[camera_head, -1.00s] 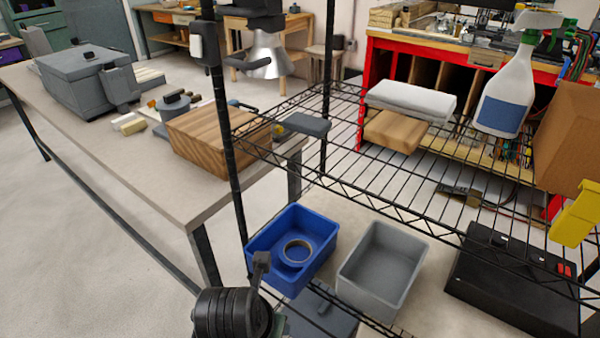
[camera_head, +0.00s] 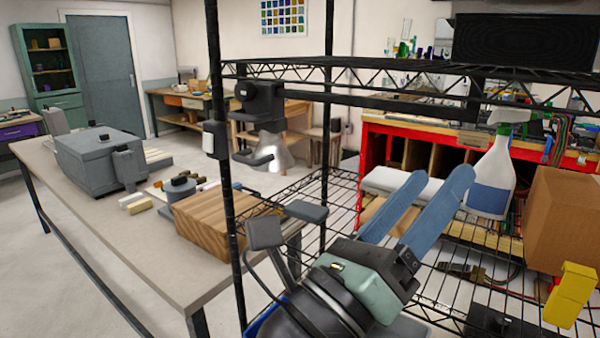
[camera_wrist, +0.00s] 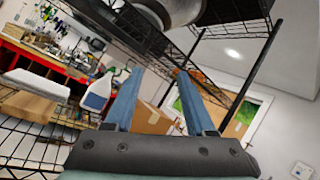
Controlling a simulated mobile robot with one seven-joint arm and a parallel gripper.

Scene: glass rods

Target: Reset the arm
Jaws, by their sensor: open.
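My gripper (camera_head: 440,176) is in front of the black wire rack in the head view, its two blue fingers spread and pointing up and to the right. Nothing is held between the fingers.
The rack's wire shelf (camera_head: 318,190) bears a white spray bottle (camera_head: 491,180), a cardboard box (camera_head: 563,222) and a yellow object (camera_head: 570,296). An upper shelf (camera_head: 400,67) runs above. A table (camera_head: 120,235) with a wooden block (camera_head: 212,222) stands left.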

